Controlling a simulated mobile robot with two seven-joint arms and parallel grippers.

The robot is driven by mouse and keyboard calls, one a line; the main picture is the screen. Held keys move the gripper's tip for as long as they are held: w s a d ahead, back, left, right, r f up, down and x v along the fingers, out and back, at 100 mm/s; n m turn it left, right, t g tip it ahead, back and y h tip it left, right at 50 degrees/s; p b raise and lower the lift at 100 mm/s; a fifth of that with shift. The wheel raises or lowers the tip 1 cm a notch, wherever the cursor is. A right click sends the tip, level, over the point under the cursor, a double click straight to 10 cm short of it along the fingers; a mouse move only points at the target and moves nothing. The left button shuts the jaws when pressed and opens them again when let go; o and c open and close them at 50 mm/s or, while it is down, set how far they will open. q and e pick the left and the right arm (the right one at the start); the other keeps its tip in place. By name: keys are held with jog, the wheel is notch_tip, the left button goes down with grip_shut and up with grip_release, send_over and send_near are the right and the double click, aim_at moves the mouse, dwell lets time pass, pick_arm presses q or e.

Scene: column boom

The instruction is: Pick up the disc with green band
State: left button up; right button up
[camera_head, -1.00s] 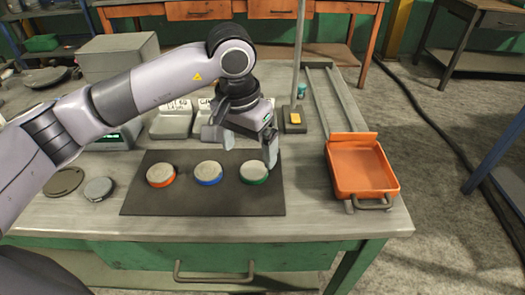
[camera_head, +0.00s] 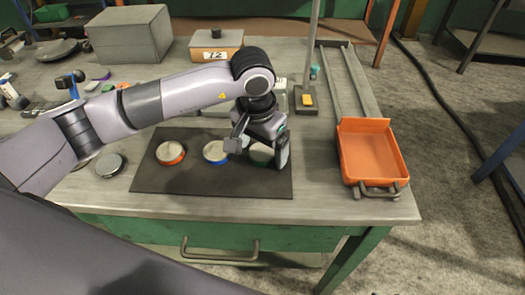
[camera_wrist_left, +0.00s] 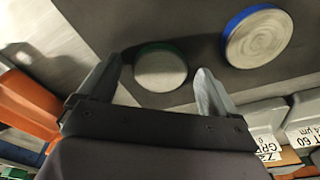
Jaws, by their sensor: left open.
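The disc with green band (camera_head: 261,154) lies on the dark mat (camera_head: 215,184), at the right end of a row of discs, partly hidden by my gripper in the head view. My left gripper (camera_head: 259,150) is open and empty, just over this disc. In the left wrist view the green-banded disc (camera_wrist_left: 160,68) shows between the two fingertips of the left gripper (camera_wrist_left: 163,78). I cannot tell whether the fingers are down beside it. My right gripper is not in view.
The blue-banded disc (camera_head: 215,152) is close left of my left gripper, and an orange-banded disc (camera_head: 170,153) is farther left. An orange tray (camera_head: 372,155) stands at the right. A post on a base with a yellow block (camera_head: 307,100) stands behind.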

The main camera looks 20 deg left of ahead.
pick_arm(q)
jog(key=shift+r, duration=0.1)
jog(key=c, duration=1.4)
